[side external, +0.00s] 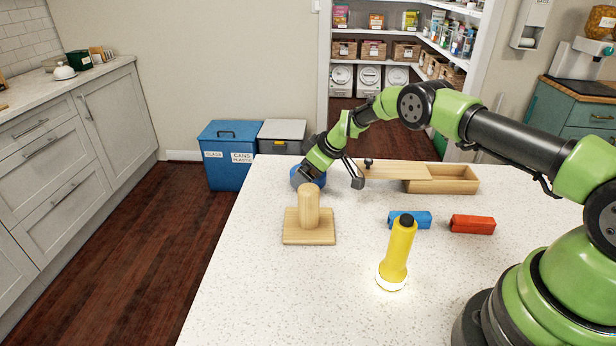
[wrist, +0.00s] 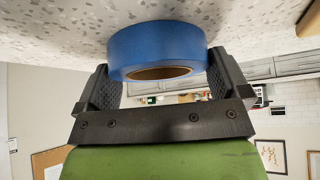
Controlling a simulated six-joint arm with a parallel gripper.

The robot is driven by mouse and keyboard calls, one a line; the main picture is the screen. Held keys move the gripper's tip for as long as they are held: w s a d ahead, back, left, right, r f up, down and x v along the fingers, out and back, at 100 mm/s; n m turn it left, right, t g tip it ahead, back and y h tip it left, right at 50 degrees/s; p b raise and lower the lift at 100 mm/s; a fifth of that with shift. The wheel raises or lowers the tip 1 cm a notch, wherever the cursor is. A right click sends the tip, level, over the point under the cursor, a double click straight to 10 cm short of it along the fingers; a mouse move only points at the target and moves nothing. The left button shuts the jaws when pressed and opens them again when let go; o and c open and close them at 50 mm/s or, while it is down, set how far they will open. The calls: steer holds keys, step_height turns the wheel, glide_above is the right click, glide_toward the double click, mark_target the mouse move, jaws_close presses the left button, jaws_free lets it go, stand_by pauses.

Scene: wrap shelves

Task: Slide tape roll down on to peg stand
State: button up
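The blue tape roll (wrist: 157,48) sits between the two fingers of my gripper (wrist: 163,85) in the wrist view, with its sides against both finger pads and part of its central hole showing. In the side view the roll (side external: 296,177) is partly hidden by my gripper (side external: 308,172). My gripper appears shut on it. The wooden peg stand (side external: 309,225), a square base with an upright round-topped peg, stands on the counter in front of the roll in the picture. The roll is apart from the base; its exact height over the counter is unclear.
A lit yellow flashlight (side external: 397,255) stands right of the peg stand. A blue block (side external: 411,219) and a red block (side external: 472,224) lie farther right. A wooden box (side external: 441,181) with a sliding lid (side external: 395,171) is at the back. The front left counter is clear.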

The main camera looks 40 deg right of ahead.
steer(key=c, duration=0.5)
step_height(320, 180, up, 10)
steer(key=shift+s+a+r+n+g+y, duration=0.5)
steer(key=shift+s+a+r+n, duration=0.7)
steer(key=shift+s+a, duration=0.65)
steer(key=shift+s+a+r+n+g+y, duration=0.45)
steer(key=shift+s+a+r+n, duration=0.95)
steer(key=shift+s, duration=0.75)
steer(key=shift+s+a+r+n+g+y, duration=0.45)
steer(key=shift+s+a+r+n, duration=0.6)
steer(key=shift+s+a, duration=0.85)
steer(key=shift+s+d+r, duration=0.1)
steer(key=shift+d, duration=0.05)
